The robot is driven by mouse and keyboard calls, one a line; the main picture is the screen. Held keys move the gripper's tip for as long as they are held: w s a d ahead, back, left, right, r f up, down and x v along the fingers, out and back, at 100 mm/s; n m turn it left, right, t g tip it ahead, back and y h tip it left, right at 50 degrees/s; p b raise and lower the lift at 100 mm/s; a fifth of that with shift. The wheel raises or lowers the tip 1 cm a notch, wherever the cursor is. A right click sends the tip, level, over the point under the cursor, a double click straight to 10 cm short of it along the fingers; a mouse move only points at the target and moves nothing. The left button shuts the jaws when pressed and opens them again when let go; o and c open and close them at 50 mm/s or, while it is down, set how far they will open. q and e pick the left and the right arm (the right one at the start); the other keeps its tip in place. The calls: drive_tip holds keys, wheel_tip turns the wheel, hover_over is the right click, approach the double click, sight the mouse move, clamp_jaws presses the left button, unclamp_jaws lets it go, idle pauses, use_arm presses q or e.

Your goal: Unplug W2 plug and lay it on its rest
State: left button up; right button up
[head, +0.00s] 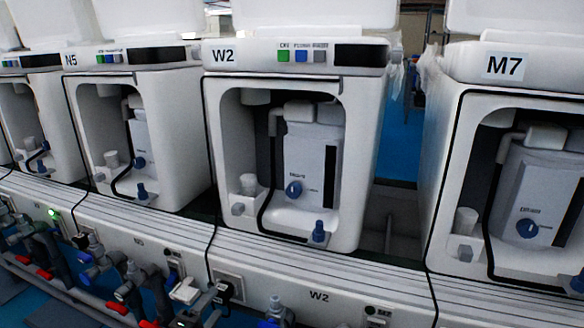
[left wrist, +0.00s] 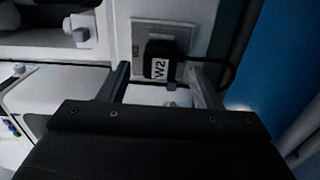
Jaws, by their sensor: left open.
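The W2 plug (left wrist: 160,62) is a black block with a white W2 label, seated on a grey socket plate (left wrist: 140,30) in the left wrist view. A dark cable runs from it to the right. In the head view the dark plug (head: 225,291) shows at the socket on the lower panel, left of the panel's W2 mark. My left gripper (left wrist: 160,88) is open, its two fingers apart with the plug between and beyond their tips; nothing is held. I cannot make out the rest for certain.
Pipes and valves with red and blue handles (head: 120,295) crowd the lower left. A blue floor area (left wrist: 245,85) shows at right in the wrist view.

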sight(218, 302)
use_arm(q)
drive_tip(key=x, duration=0.3)
drive_tip(key=shift+w+d, duration=0.1)
drive_tip(key=shift+w, duration=0.25)
drive_tip(key=shift+w+d, duration=0.1)
drive_tip(key=shift+w, duration=0.1)
drive_tip(key=shift+r, duration=0.1)
drive_tip(key=shift+f+b, duration=0.5)
drive_tip(key=shift+f, duration=0.2)
idle(0.6)
drive_tip(key=shift+r, duration=0.2)
drive_tip(key=c, duration=1.1)
drive_tip(key=shift+s, duration=0.2)
clamp_jaws()
drive_tip(key=shift+v, duration=2.85)
drive_tip(key=shift+f, duration=0.1)
